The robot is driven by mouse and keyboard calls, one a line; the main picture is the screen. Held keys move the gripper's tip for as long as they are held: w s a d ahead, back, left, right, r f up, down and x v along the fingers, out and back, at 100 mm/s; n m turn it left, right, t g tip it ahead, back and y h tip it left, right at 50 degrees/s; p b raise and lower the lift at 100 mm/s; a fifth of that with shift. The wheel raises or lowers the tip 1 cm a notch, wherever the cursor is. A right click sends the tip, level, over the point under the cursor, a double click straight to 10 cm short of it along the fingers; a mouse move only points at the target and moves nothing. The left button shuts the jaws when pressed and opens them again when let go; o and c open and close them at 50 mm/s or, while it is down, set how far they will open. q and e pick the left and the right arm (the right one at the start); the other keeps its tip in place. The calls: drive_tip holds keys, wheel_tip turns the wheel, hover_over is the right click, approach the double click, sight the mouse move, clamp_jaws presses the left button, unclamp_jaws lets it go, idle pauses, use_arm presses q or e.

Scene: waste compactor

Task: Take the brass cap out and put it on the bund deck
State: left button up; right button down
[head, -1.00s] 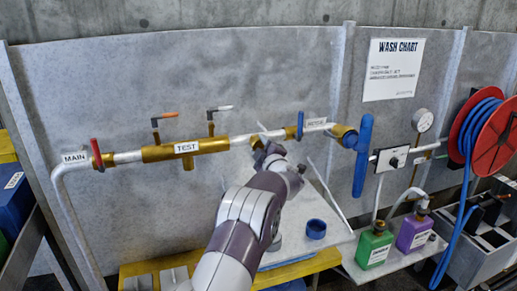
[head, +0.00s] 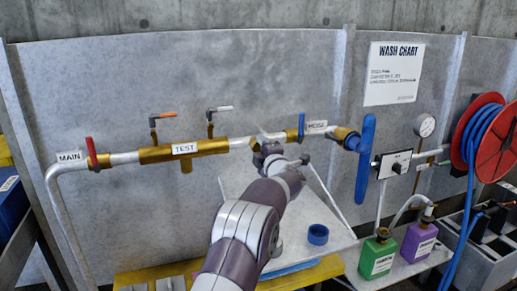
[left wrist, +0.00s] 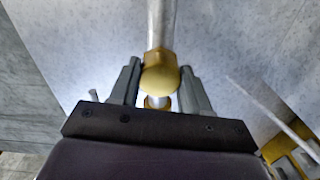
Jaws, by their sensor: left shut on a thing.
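The brass cap (left wrist: 160,78) sits between the fingers of my left gripper (left wrist: 160,90) in the left wrist view, in line with a pale pipe (left wrist: 161,22). My left gripper is shut on it. I cannot tell whether the cap is still joined to the pipe. A pale deck surface (head: 240,182) and a yellow-edged platform (head: 310,270) lie below; which is the bund deck is unclear. My right gripper is not in view.
A blue ring (head: 318,234) lies on the pale deck. A blue-handled valve (head: 301,127) and a large blue handle (head: 365,160) are right of my gripper. Green (head: 376,257) and purple (head: 418,242) bottles stand at the right. Clear deck surrounds the blue ring.

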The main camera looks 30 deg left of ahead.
use_arm(q)
drive_tip(key=n+b, duration=0.4)
drive_tip(key=n, duration=0.1)
drive_tip(key=shift+r+b, duration=0.15)
drive_tip(key=shift+b, duration=0.25)
drive_tip(key=n+b, duration=0.4)
drive_tip(key=n, duration=0.1)
drive_tip(key=shift+s, duration=0.1)
idle(0.3)
